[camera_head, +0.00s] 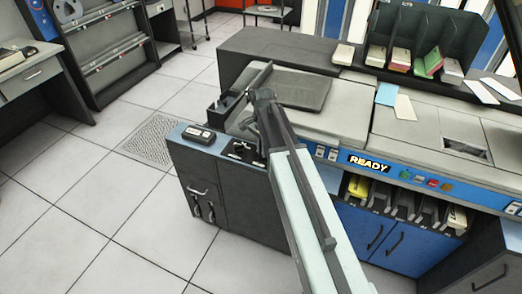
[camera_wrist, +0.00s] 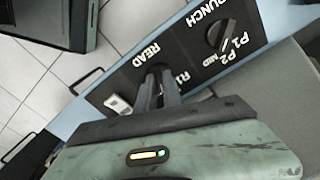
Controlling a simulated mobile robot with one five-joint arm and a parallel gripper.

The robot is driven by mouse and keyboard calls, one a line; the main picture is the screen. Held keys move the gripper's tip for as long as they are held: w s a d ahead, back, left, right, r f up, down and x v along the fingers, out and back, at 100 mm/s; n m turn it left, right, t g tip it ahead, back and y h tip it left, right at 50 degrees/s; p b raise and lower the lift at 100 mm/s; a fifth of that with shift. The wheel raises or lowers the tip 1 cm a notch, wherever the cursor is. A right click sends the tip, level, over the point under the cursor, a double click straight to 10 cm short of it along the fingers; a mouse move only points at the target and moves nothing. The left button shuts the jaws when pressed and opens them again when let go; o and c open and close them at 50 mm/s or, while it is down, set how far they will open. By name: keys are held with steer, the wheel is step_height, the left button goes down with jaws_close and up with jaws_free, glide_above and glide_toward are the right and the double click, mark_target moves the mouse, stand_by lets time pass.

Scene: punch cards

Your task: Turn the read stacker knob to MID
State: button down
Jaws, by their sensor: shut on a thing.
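The dark knob panel (camera_wrist: 190,50) shows in the wrist view with white READ and PUNCH lettering. My gripper (camera_wrist: 157,76) has its two dark fingers close together beside the READ label, shut on the read stacker knob. The fingers hide most of this knob, so its pointing direction cannot be told. Part of an R1 label shows just right of the fingers; the other read labels are covered. The punch knob (camera_wrist: 220,33) stands free to the upper right, with P1, P2 and MID labels. In the head view my arm reaches down to the panel (camera_head: 243,152) at the machine's left end.
A small dark box (camera_head: 198,134) sits on the blue ledge left of the panel. The READY sign (camera_head: 369,162) and coloured buttons lie to the right. Card pockets (camera_head: 401,205) open below them. Tiled floor (camera_head: 80,195) is clear at left.

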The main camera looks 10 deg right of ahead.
steer(key=shift+w+a+m, duration=0.1)
steer(key=shift+w+m, duration=0.05)
steer(key=shift+m, duration=1.85)
steer(key=c, duration=1.5)
jaws_free()
step_height(320, 180, up, 8)
steer(key=p, duration=0.8)
steer(key=shift+f, duration=0.1)
